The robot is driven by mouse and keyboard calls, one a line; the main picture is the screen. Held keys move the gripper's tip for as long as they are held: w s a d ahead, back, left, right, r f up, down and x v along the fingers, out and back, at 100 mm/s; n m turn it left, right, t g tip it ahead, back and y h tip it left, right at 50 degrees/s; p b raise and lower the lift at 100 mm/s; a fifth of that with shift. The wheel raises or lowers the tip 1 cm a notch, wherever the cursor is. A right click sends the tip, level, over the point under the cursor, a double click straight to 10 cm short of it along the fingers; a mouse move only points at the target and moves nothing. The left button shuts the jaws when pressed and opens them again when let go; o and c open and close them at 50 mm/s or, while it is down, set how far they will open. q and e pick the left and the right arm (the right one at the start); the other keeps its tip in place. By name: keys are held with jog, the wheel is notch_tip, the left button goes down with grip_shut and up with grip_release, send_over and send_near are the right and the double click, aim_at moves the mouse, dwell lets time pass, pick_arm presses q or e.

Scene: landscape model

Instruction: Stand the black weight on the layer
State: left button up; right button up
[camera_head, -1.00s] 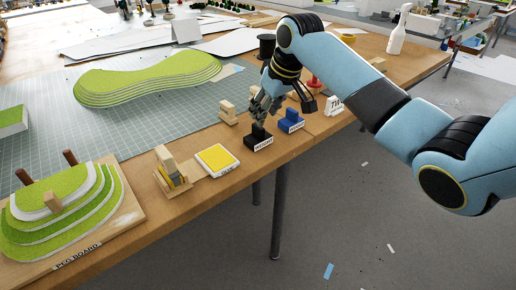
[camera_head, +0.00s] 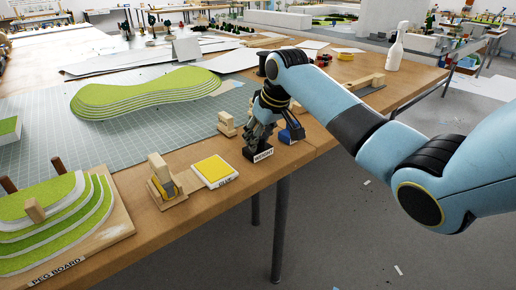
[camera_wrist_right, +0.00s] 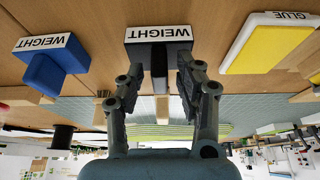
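The black weight (camera_head: 257,153), a dark block with a white WEIGHT label, stands upright near the table's front edge. In the wrist view the black weight (camera_wrist_right: 158,52) shows upside down, with a narrow upright handle. My right gripper (camera_head: 260,135) is lowered over it from behind. In the wrist view the right gripper (camera_wrist_right: 160,72) is open, its fingers on either side of the handle with a gap at each side. Green layers with white edges (camera_head: 62,222) lie stacked on the peg board (camera_head: 118,222) at the far left, with brown pegs. My left gripper is not in view.
A blue weight (camera_head: 292,130) stands close to the right of the black one. A yellow GLUE pad (camera_head: 214,170) and a wooden block holder (camera_head: 163,182) lie to the left. A green contour hill (camera_head: 140,92) is behind on the cutting mat (camera_head: 110,140).

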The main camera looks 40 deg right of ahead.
grip_shut()
jog(key=shift+r+p, duration=0.9)
jog(key=shift+p, duration=0.3)
jog(key=shift+r+p, duration=1.7)
jog(key=shift+p, duration=0.55)
